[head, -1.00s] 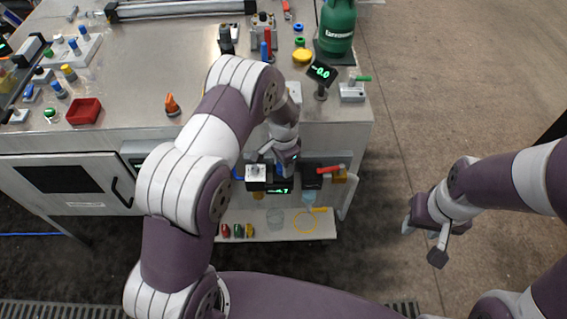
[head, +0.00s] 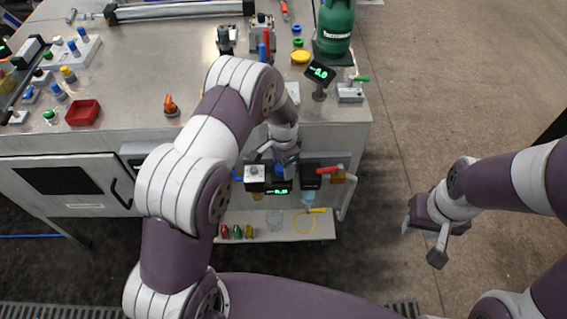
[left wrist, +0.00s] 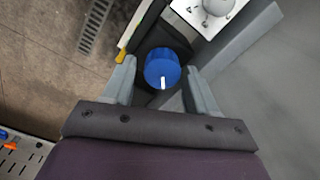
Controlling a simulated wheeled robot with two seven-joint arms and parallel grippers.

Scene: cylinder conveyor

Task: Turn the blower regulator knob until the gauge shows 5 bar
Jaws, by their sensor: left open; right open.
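The blue regulator knob (left wrist: 162,66) with a white pointer mark is in the middle of the left wrist view, between the two fingers of my left gripper (left wrist: 161,88). The fingers are open, with a narrow gap showing on each side of the knob. In the head view my left gripper (head: 281,158) is over the regulator at the front of the bench, hiding much of it. The small green digital gauge (head: 277,189) shows just below; its digits are too small to read surely. My right gripper (head: 421,243) is open and empty over the floor at right.
A black unit with a red lever (head: 327,171) stands just right of the regulator, and a unit with a white top (head: 254,173) just left. A low shelf (head: 262,229) holds small coloured parts and a yellow ring. A second display (head: 320,73) and a green cylinder (head: 336,27) stand on the bench.

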